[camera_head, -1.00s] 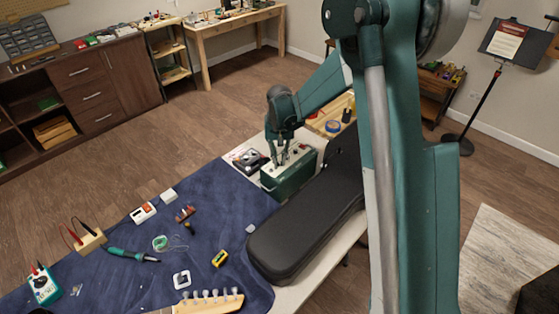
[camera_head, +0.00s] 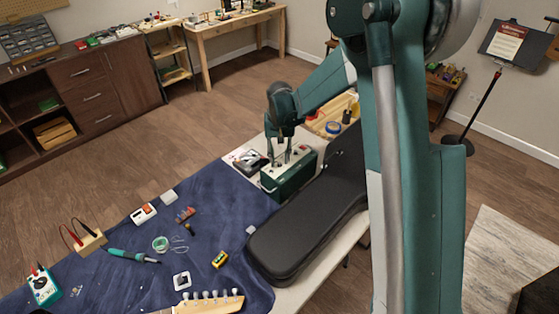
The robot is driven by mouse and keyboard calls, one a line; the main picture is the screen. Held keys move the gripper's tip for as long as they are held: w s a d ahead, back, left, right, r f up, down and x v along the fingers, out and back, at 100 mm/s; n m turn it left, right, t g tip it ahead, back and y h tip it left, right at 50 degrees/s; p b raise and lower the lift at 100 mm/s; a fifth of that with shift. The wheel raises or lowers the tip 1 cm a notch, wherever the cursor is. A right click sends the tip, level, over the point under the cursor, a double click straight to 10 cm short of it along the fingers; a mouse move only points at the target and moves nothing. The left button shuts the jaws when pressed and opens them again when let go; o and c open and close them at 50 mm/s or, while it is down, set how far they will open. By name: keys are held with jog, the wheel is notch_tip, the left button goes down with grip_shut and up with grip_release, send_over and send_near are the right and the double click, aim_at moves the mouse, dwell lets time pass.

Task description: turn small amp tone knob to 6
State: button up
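The small amp (camera_head: 288,179) is a green box with a pale top panel carrying small knobs. It stands at the far end of the table, behind the black case. My gripper (camera_head: 281,161) points down at the left part of the amp's top panel, with its fingertips at or just above the knobs. The tone knob and its setting are too small to make out, and the fingers partly hide the panel. I cannot tell whether the fingers are closed on a knob.
A black guitar case (camera_head: 290,243) lies right in front of the amp. A small dark device (camera_head: 251,161) is left of it, and a wooden tray (camera_head: 335,115) with blue tape is behind. The blue mat (camera_head: 215,200) holds a guitar headstock (camera_head: 212,302) and several tools.

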aim_at(280, 164)
jog(key=shift+r, duration=3.2)
jog(key=shift+r, duration=0.1)
jog(key=s+d+r+t+b, duration=0.1)
jog(key=s+d+r+t, duration=0.1)
jog(key=s+d+r, duration=0.55)
jog(key=s+d+r+t+b, duration=0.1)
jog(key=s+d+r, duration=0.3)
jog(key=s+r, duration=0.55)
jog(key=s+d+f+t, duration=0.1)
jog(key=s+d, duration=0.3)
jog(key=s, duration=0.7)
jog(key=s+d+f+t+b, duration=0.1)
jog(key=s+d+t, duration=0.2)
jog(key=s, duration=0.7)
jog(key=shift+s+d, duration=0.4)
jog(key=shift+d, duration=0.25)
